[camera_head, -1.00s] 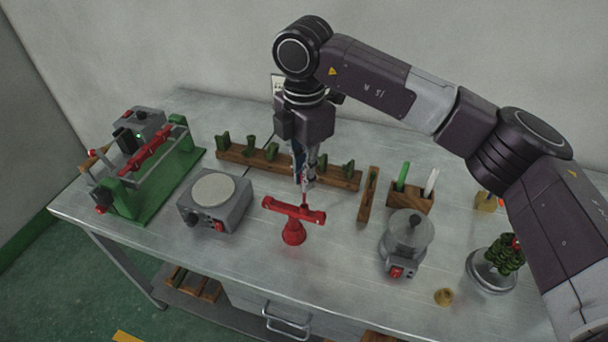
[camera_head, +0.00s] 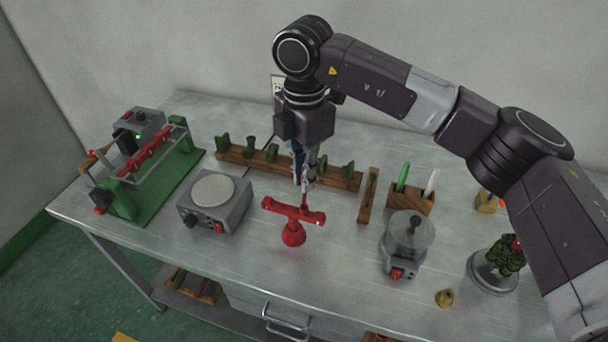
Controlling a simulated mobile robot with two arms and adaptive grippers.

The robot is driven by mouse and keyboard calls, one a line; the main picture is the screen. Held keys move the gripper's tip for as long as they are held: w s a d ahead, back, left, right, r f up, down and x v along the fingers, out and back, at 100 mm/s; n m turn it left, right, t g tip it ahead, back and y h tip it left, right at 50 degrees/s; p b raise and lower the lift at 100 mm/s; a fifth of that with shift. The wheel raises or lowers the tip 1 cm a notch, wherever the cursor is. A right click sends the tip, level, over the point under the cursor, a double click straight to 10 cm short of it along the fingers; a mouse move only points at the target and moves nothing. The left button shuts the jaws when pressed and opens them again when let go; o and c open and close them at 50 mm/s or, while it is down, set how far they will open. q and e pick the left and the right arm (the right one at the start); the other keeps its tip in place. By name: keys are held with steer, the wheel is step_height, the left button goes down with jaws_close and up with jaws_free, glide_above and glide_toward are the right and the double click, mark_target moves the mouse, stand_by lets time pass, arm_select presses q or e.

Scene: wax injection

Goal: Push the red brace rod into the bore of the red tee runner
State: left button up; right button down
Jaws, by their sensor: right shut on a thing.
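The red tee runner (camera_head: 293,233) stands upright on the metal table, its crossbar on top and its round foot below. My right gripper (camera_head: 305,181) points down just behind and above the crossbar. It is shut on the thin red brace rod (camera_head: 304,198), which hangs down from the fingertips to the crossbar. The rod's lower end meets or overlaps the crossbar in this view; I cannot tell whether it is in the bore. My left gripper is not in view.
A wooden rack (camera_head: 235,156) with green pieces runs behind the gripper. A round-topped grey device (camera_head: 214,202) stands left of the runner, and a lidded grey pot (camera_head: 407,240) stands to its right. A green-based machine (camera_head: 160,183) is at the far left.

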mark_target(304, 204)
steer(key=shift+f+b, duration=1.3)
steer(key=shift+f, duration=0.2)
steer(key=c, duration=1.9)
jaws_free()
steer(key=shift+c, duration=0.2)
steer(key=shift+r, duration=0.2)
step_height(304, 204, up, 12)
steer(key=shift+f, duration=0.15)
